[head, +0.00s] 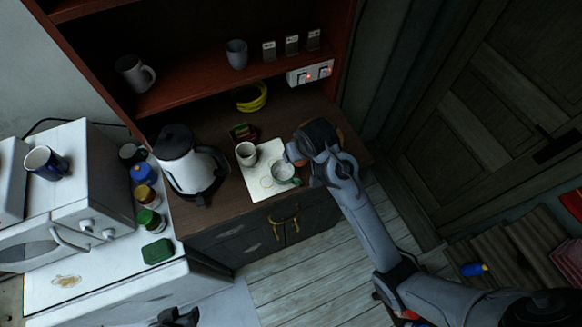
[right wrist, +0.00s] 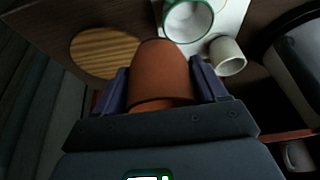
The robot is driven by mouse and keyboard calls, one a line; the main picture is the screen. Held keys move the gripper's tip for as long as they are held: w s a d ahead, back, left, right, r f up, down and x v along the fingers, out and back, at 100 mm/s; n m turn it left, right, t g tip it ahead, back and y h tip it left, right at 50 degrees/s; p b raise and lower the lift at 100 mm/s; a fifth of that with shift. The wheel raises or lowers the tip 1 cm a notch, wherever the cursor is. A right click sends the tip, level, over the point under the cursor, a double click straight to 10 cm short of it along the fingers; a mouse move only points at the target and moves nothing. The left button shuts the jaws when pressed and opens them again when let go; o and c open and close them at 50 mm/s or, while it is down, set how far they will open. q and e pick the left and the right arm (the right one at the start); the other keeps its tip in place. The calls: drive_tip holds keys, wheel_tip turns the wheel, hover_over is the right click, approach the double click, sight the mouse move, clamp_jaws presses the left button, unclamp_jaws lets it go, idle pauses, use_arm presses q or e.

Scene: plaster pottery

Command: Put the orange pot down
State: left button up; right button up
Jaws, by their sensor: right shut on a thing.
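The orange pot (right wrist: 160,75) is a plain reddish-brown vessel, seen close in the right wrist view. My right gripper (right wrist: 163,88) is shut on it, with one dark finger on each side. In the head view my right gripper (head: 316,135) is over the right end of the brown cabinet top, and it hides the pot there. I cannot tell the gap under the pot. A round wooden board (right wrist: 105,52) lies to the left of the pot in the right wrist view. A dark part at the bottom edge of the head view looks like my left gripper (head: 178,317); its jaws are unclear.
A white mat (head: 262,192) holds a white cup (head: 246,153) and a green-rimmed cup (head: 283,172), close to my right gripper. A kettle (head: 184,160) stands further left.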

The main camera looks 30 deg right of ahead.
drive_tip(key=shift+w+a+f, duration=0.2)
drive_tip(key=shift+w+a, duration=0.05)
drive_tip(key=shift+w, duration=0.05)
drive_tip(key=shift+w+a+f+b, duration=0.25)
drive_tip(key=shift+w+a+b, duration=0.15)
drive_tip(key=shift+w, duration=0.3)
drive_tip(key=w+f, duration=0.2)
drive_tip(key=w, duration=0.1)
drive_tip(key=w+a+f, duration=0.1)
drive_tip(key=w+f, duration=0.1)
drive_tip(key=w, duration=0.2)
drive_tip(key=w+a+f, duration=0.1)
drive_tip(key=w+f, duration=0.1)
drive_tip(key=w, duration=0.1)
drive_tip(key=shift+w+a+f, duration=0.1)
drive_tip(key=shift+w+f, duration=0.05)
use_arm(q)
drive_tip(key=shift+a+f+p, duration=0.15)
drive_tip(key=shift+a+p, duration=0.3)
use_arm(e)
drive_tip(key=shift+f, duration=2.05)
drive_tip(key=shift+f, duration=0.1)
use_arm(q)
drive_tip(key=shift+a, duration=0.1)
use_arm(e)
drive_tip(key=o, duration=0.8)
